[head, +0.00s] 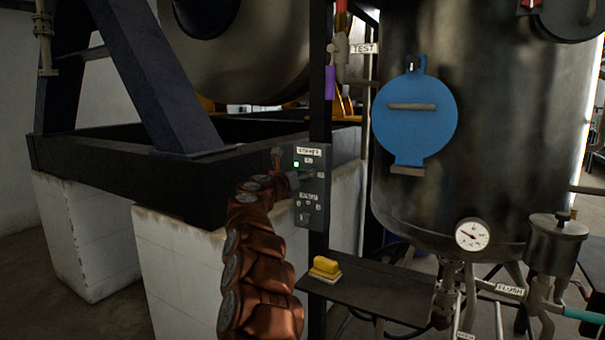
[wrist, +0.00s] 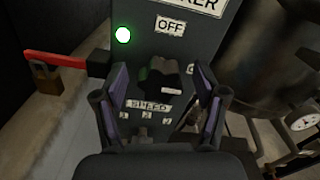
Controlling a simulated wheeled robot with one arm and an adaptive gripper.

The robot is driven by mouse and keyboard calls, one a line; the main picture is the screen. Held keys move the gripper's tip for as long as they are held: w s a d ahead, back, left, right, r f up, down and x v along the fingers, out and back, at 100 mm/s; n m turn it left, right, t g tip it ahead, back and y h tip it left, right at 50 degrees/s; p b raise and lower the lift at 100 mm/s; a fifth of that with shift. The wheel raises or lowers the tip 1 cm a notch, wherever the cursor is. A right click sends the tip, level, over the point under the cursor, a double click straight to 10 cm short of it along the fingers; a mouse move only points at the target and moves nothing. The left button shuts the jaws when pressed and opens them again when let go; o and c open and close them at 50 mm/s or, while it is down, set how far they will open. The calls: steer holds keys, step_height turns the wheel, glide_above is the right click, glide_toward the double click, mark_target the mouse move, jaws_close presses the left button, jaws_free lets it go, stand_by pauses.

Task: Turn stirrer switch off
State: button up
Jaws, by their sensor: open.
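The stirrer panel (head: 316,215) is a dark box on a black post, with a white label at its top and a lit green lamp (head: 296,163). In the wrist view the lamp (wrist: 123,35) glows beside the "OFF" label (wrist: 170,26). The stirrer switch (wrist: 158,82), a dark knob with a white pointer mark toward the right, sits below that label. My gripper (wrist: 166,84) is open, its two fingers either side of the knob in the picture. I cannot tell whether they touch it. In the head view my gripper is small against the panel's upper part.
A "SPEED" label (wrist: 148,105) lies below the switch. A red bar (wrist: 65,62) with a padlock (wrist: 45,78) is left of the panel. A steel vessel (head: 480,120) with a blue disc (head: 415,130) stands right. A yellow block (head: 326,265) lies on a dark shelf (head: 375,296) below.

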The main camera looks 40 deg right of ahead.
steer(key=shift+d, duration=0.2)
steer(key=c, duration=1.1)
